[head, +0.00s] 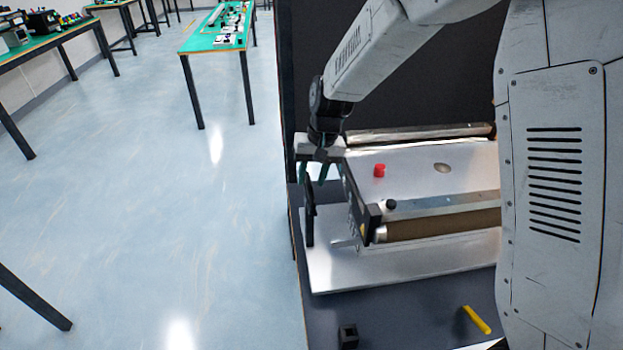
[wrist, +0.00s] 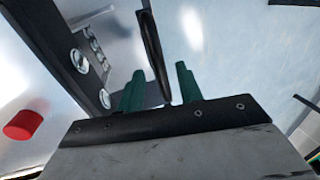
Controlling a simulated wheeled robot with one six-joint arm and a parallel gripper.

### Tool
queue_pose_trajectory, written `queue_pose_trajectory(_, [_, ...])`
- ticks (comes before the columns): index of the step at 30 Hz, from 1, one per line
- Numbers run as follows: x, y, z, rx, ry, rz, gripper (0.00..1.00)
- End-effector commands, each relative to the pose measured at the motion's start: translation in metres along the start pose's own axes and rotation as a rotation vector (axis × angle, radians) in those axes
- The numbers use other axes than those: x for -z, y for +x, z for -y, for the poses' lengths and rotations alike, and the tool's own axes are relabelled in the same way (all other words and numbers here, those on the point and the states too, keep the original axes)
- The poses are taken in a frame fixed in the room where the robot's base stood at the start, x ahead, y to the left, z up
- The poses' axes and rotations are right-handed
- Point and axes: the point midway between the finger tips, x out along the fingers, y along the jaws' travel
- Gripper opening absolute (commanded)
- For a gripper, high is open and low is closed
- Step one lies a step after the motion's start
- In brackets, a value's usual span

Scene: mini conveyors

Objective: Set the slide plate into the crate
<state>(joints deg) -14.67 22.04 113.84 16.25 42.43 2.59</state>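My gripper (head: 316,178) has green fingers and points down at the left end of the conveyor. In the wrist view its fingers (wrist: 160,88) are apart. A thin, dark upright piece (wrist: 152,50) shows between and beyond them, with gaps on both sides. In the head view a dark upright piece (head: 309,215) stands below the fingers, at the left edge of the white base. I cannot tell whether it is the slide plate, or whether it touches a finger. No crate can be made out in either view.
The conveyor (head: 440,228) sits on a white base plate (head: 400,268) on a dark table (head: 405,310). A red knob (head: 379,170) stands behind it. A small black block (head: 348,336) and a yellow piece (head: 476,319) lie in front. Open floor is left.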

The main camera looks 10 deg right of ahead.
Motion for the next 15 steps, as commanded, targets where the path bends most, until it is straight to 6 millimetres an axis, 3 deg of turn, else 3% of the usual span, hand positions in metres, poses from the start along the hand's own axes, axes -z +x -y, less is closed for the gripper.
queue_pose_trajectory(4, [-0.0004,0.0102,0.0001,0.000,0.000,0.001,0.36])
queue_pose_trajectory(12, [-0.0004,0.0115,0.0002,0.000,0.000,0.000,0.36])
queue_pose_trajectory(15, [-0.0004,0.0114,0.0002,0.000,0.000,0.000,0.08])
